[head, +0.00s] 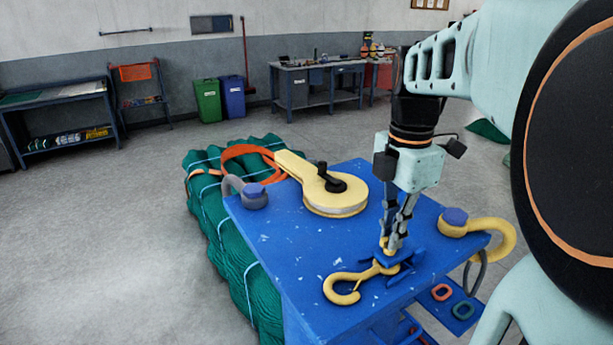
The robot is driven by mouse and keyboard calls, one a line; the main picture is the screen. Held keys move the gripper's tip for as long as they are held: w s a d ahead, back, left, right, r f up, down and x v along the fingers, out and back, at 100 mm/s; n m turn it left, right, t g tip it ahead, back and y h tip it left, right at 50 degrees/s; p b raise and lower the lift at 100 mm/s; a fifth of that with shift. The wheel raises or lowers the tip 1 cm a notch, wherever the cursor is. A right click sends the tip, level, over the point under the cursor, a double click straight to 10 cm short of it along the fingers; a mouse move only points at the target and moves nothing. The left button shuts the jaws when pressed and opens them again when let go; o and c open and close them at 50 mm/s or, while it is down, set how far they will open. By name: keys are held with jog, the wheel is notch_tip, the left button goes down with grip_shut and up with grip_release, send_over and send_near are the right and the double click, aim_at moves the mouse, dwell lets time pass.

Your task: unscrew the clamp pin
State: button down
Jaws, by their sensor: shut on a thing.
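My gripper (393,243) points straight down over the front of the blue table (305,237). Its fingers are closed around the clamp pin, of which a small yellow part (386,245) seems to show at the fingertips. Just below is a small blue clamp (409,263) on the table top. A yellow hook (345,291) lies at the clamp, its curved end toward the front left. The fingers hide most of the pin, so its thread and seating cannot be made out.
A yellow snatch block (335,197) with a black handle lies behind my gripper. A grey shackle (253,199) stands left, a yellow shackle (485,229) right. Green netting (228,250) lies beside the table. Orange and green rings rest on a lower shelf (457,306).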

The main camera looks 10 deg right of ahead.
jog(key=n, duration=0.4)
jog(key=shift+s+f+n, duration=0.2)
jog(key=shift+f+n, duration=0.05)
jog(key=shift+n, duration=1.65)
jog(key=c, duration=2.1)
grip_release()
jog(key=shift+w+r, duration=0.1)
jog(key=shift+r, duration=0.1)
jog(key=shift+w+r, duration=0.15)
jog(key=shift+r, duration=0.35)
notch_tip(320, 180, up, 11)
jog(key=shift+f, duration=0.1)
